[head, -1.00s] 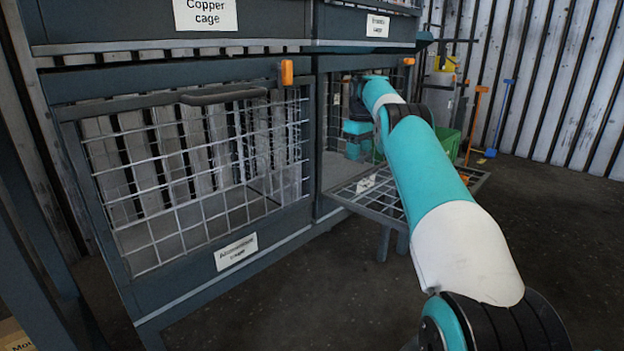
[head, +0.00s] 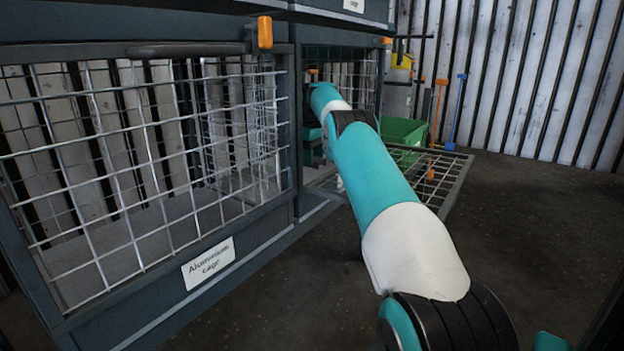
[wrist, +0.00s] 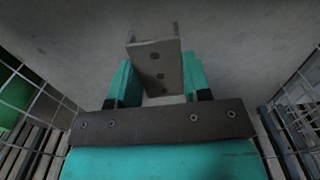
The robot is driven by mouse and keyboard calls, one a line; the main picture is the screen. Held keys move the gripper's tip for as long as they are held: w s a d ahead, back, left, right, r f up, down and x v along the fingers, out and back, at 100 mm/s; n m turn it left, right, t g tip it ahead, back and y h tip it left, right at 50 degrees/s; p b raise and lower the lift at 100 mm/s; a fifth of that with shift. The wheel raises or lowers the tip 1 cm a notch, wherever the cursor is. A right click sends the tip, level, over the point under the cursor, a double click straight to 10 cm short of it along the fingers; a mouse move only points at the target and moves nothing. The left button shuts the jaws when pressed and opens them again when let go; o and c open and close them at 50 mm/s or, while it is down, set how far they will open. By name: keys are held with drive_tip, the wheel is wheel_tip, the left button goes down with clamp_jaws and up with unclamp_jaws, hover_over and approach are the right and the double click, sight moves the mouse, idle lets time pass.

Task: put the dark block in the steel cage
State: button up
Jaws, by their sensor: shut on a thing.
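In the head view my arm reaches into the open lower cage, whose mesh door (head: 452,190) is folded down. The block is hidden there, and the gripper is mostly behind the cage post. No readable label shows that this is the steel cage.
The closed cage labelled Aluminium cage (head: 208,262) stands at left, with an orange latch (head: 265,32) above. A green crate (head: 405,131) and orange and blue long-handled tools (head: 455,110) stand beyond the open door. The floor at right is clear.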

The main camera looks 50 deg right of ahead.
sight(313, 177)
wheel_tip(313, 177, down, 4)
drive_tip(key=b, duration=0.3)
drive_tip(key=shift+s, duration=0.1)
drive_tip(key=shift+r, duration=0.2)
drive_tip(key=shift+f, duration=0.1)
drive_tip(key=o, duration=1)
wheel_tip(313, 177, up, 8)
drive_tip(key=p, duration=0.7)
drive_tip(key=shift+f, duration=0.15)
